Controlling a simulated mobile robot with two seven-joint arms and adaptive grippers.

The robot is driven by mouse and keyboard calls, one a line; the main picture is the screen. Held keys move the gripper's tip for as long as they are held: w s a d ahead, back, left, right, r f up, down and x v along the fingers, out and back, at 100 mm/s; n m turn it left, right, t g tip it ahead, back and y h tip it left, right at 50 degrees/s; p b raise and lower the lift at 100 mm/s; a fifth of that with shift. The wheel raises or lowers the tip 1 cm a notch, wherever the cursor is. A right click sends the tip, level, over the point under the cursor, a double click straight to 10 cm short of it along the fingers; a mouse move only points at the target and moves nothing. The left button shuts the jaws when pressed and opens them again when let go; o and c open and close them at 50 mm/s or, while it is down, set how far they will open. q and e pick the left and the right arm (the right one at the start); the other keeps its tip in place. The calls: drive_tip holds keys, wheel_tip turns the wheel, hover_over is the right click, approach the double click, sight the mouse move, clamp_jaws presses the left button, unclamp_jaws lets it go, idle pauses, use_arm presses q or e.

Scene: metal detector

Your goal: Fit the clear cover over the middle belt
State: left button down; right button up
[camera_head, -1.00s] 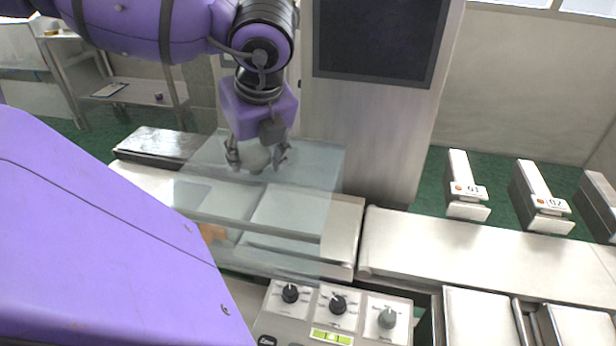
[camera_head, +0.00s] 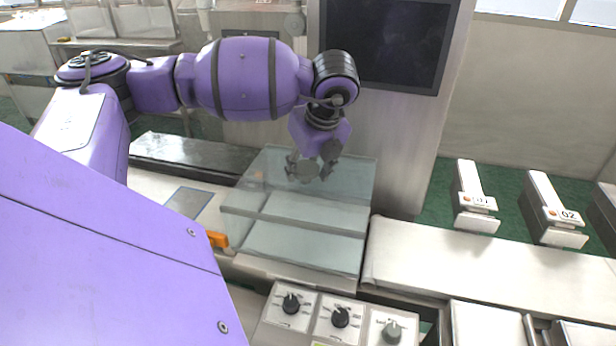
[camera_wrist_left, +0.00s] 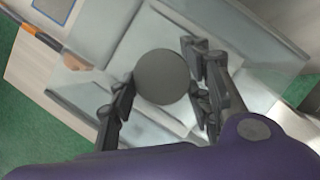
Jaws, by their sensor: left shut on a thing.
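The clear cover (camera_head: 300,245) is a see-through box over the middle belt (camera_head: 310,213), in front of the dark screen. Its grey round knob (camera_head: 306,171) is on its top, and shows large in the left wrist view (camera_wrist_left: 162,77). My left gripper (camera_head: 310,175) points down from above with its fingers on both sides of the knob, and is shut on it. In the left wrist view the fingers (camera_wrist_left: 160,90) flank the knob. I cannot tell whether the cover's lower edge touches the belt frame. My right gripper is not in view.
A control panel with several knobs (camera_head: 340,317) stands in front. A right-hand belt (camera_head: 480,260) runs on from the middle belt, with numbered pusher units (camera_head: 475,200) behind it. An orange part (camera_head: 217,239) sits by the cover's left side. A dark screen (camera_head: 385,40) rises behind.

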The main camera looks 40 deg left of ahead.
use_arm(q)
drive_tip(key=shift+w+f, duration=0.25)
wheel_tip(320, 180, down, 3)
drive_tip(key=shift+w+f, duration=0.1)
drive_tip(key=shift+f, duration=0.05)
drive_tip(key=c, duration=0.9)
unclamp_jaws()
drive_tip(key=v, duration=1.2)
